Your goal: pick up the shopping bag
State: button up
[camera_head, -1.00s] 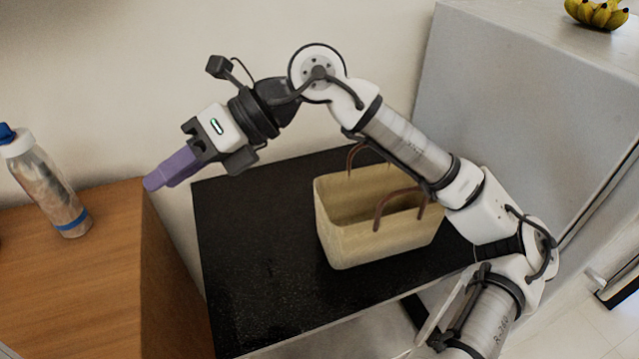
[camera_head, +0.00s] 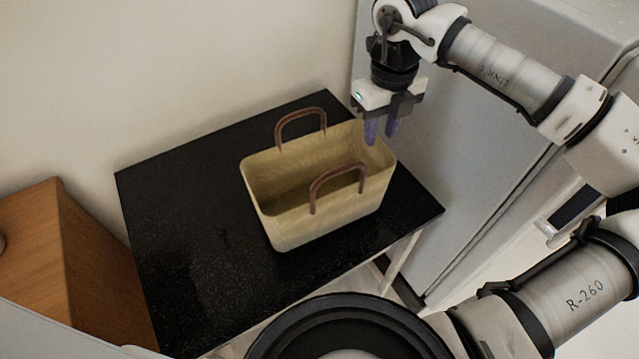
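The shopping bag (camera_head: 325,220) is a cream, open-topped bag with two brown handles. It stands upright on a black tabletop (camera_head: 185,240), and its inside looks empty from here. My gripper (camera_head: 382,132) points down at the bag's right end, with its two purple fingers apart and nothing between them. The fingertips overlap the bag's right rim in the picture. I cannot tell whether they are above, inside or behind that rim.
A grey cabinet or fridge (camera_head: 480,130) stands close to the right of the table. A wooden cabinet (camera_head: 60,250) is at the left. The black tabletop is bare left of the bag, and a plain wall is behind.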

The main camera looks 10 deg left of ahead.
aim_at(374, 163)
jog(key=shift+f+p, duration=1.15)
jog(key=shift+f, duration=2.4)
grip_shut()
